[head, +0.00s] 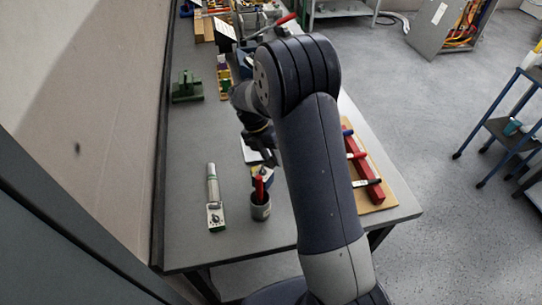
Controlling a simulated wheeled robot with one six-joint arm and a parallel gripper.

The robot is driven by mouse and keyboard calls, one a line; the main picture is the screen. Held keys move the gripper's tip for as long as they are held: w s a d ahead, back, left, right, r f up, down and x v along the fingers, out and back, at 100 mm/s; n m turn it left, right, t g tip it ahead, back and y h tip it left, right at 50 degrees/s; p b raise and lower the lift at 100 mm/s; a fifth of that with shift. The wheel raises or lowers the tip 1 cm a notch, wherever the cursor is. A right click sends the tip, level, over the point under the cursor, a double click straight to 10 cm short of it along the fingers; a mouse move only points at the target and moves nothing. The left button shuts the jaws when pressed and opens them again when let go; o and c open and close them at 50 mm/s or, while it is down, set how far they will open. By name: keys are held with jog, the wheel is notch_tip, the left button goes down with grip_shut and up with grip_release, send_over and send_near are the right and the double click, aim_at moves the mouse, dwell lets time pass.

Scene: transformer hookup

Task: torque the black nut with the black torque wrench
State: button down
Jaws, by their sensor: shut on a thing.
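In the head view my gripper (263,152) is small and dark, above the left part of the bench beside my upper arm. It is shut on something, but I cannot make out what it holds. On the right of the bench a red rack (373,190) on a tan board carries tools with blue, red and black ends. The black-ended tool (366,183) lies across its near part and looks like a torque wrench. My arm hides the left side of the rack. I cannot make out the black nut.
A green fixture (187,87) stands by the wall. A blue-framed cart (510,130) is at the right. The floor between is clear.

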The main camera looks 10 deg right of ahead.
jog(key=shift+s+d+n, duration=0.4)
jog(key=shift+d+n, duration=0.05)
jog(key=shift+n, duration=0.05)
jog(key=shift+r, duration=0.2)
jog(key=shift+r, duration=2.1)
